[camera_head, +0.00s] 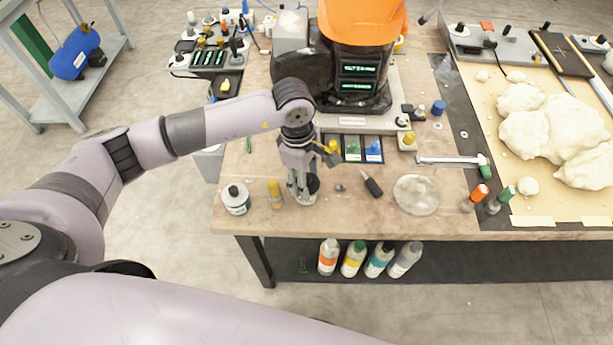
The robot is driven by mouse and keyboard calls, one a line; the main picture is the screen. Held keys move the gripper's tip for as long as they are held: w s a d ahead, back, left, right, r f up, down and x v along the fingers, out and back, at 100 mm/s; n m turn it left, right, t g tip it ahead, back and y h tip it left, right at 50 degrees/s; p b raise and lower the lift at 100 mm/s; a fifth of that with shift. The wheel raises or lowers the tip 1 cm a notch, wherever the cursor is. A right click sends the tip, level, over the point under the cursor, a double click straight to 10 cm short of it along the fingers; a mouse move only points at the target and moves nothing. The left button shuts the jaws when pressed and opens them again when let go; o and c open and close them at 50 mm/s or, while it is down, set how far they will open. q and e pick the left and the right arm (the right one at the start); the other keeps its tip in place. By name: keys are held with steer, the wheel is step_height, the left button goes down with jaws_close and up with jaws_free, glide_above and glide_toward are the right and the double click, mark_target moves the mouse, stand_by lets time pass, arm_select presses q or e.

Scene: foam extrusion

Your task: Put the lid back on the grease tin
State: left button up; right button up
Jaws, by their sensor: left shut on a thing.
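A small round tin (236,202) with a pale label and a dark band stands upright near the table's front left edge. It looks like the grease tin; its top is too small to read clearly. My left gripper (303,196) points down over the front of the table, to the right of the tin and apart from it. It is shut on a small dark round piece (313,184), which shows at the right side of its fingers and may be the lid. The fingers hide part of it. My right gripper is not in view.
A dark marker-like tool (371,184) and a clear round dish (416,195) lie to the right. A black machine with an orange hopper (361,20) stands behind. Several bottles stand on the lower shelf.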

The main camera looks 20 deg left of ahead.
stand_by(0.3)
arm_select(q)
steer(key=o, duration=1)
steer(key=shift+c, duration=0.2)
steer(key=shift+o, duration=0.2)
steer(key=o, duration=0.4)
steer(key=shift+o, duration=0.2)
steer(key=shift+r+p, duration=1.65)
steer(key=shift+r, duration=1.85)
steer(key=shift+c, duration=0.4)
